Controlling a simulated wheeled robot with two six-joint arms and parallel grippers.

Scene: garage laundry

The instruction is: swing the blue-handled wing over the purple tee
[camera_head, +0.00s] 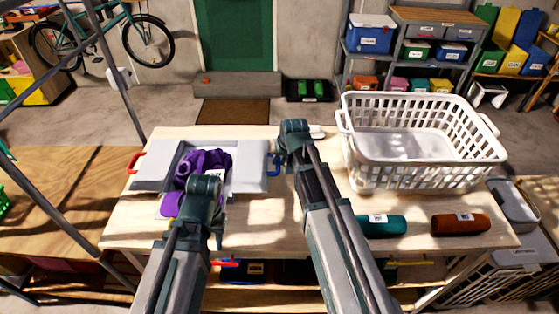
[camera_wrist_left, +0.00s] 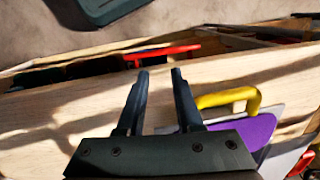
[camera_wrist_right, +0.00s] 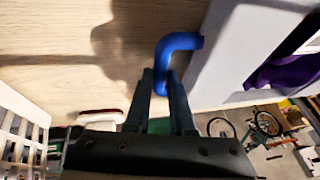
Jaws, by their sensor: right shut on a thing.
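The folding board lies on the table with its grey blue-handled wing (camera_head: 252,181) flat at the right. Its blue handle (camera_head: 274,166) sticks out on the right side. The purple tee (camera_head: 212,160) is bunched on the middle of the board, and part of it shows near the front. My right gripper (camera_wrist_right: 160,74) is shut on the blue handle (camera_wrist_right: 182,42), with the wing (camera_wrist_right: 228,50) beside it. My left gripper (camera_wrist_left: 158,72) is open and empty, near the board's front edge by the yellow handle (camera_wrist_left: 228,98). In the head view my left wrist hides part of the tee and board.
A white laundry basket (camera_head: 420,178) stands on the table to the right. A teal roll (camera_head: 382,225) and a brown roll (camera_head: 460,223) lie in front of it. The board's red handle (camera_head: 136,163) is at the far left. The front left of the table is clear.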

